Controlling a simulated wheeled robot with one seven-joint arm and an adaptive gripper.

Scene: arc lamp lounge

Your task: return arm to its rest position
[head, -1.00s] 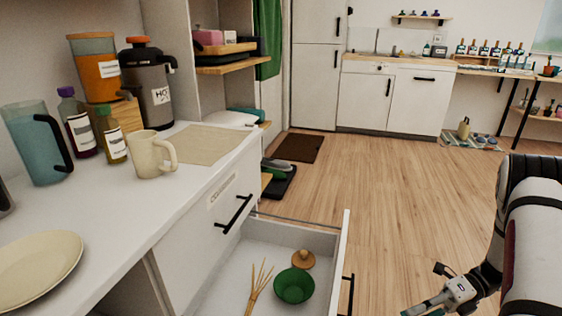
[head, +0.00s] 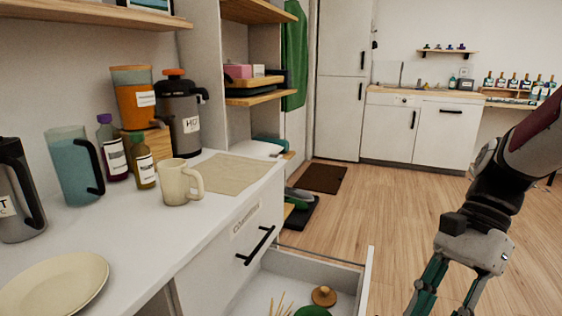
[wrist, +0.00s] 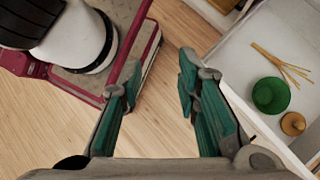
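My gripper (head: 445,290) hangs fingers down at the right of the head view, to the right of the open drawer (head: 368,270). In the wrist view my gripper (wrist: 155,85) has its two green-padded fingers spread apart with only the wood floor between them. It is open and holds nothing. The arm is bent, with its upper part rising at the right edge of the head view.
The open drawer holds a green bowl (wrist: 270,95), a wooden lid-like piece (wrist: 293,124) and a pronged wooden utensil (wrist: 283,65). A cream mug (head: 178,186) and plate (head: 55,285) stand on the counter (head: 150,240).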

